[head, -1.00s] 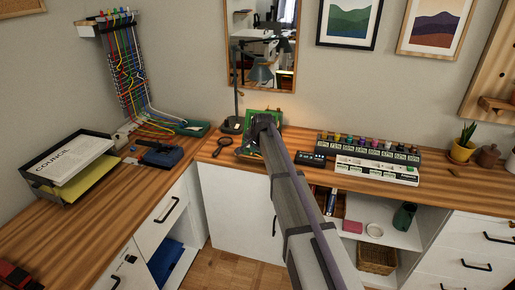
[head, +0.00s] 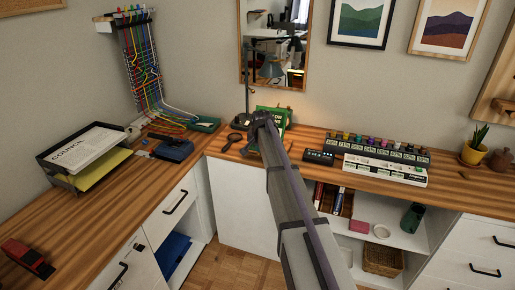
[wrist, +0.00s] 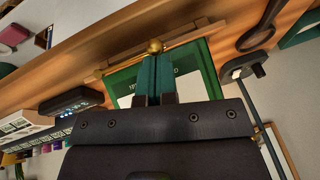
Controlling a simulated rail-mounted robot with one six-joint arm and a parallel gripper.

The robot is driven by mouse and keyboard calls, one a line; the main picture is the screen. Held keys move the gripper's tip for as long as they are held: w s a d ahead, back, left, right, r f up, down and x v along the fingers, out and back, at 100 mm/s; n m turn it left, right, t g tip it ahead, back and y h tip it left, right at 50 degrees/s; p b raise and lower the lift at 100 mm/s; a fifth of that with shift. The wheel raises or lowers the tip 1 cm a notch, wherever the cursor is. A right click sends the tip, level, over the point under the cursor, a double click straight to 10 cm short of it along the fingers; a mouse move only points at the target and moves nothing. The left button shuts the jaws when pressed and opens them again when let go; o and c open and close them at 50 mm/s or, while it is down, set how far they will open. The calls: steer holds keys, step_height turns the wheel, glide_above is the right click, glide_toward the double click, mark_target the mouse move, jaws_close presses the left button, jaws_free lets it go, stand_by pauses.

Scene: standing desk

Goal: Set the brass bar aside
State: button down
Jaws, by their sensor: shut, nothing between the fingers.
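My gripper (wrist: 155,58) is shut and empty; its two teal fingers lie side by side in the wrist view. I cannot tell whether the fingertips touch the knob. In the head view my gripper (head: 260,118) is at the back desk, in front of the green panel (head: 283,113); the bar is hidden there.
A magnifying glass (head: 234,139) lies left of my gripper, near the dark lamp (head: 247,95). The desk's left wing has bare wood beside the paper tray (head: 75,185).

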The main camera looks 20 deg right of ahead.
steer(key=shift+r+p, duration=0.75)
steer(key=shift+r, duration=0.1)
steer(key=w+d+r+p+v, duration=0.1)
steer(key=w+p+v, duration=0.1)
steer(key=p+v, duration=1)
steer(key=shift+d+r+p, duration=0.15)
steer(key=shift+r+p, duration=0.25)
steer(key=shift+p, duration=0.05)
steer(key=s+a+n+g, duration=0.1)
steer(key=s+a+n, duration=0.2)
steer(key=s, duration=0.9)
steer(key=s+a+f+n+g, duration=0.1)
steer(key=s+a+n, duration=0.2)
steer(key=s+a, duration=0.5)
steer(key=s+a+n+g+y, duration=0.1)
steer(key=s+a, duration=0.5)
steer(key=s, duration=1)
steer(key=n+g, duration=0.1)
steer(key=n, duration=0.1)
steer(key=shift+f+n, duration=0.15)
steer(key=shift+n, duration=0.25)
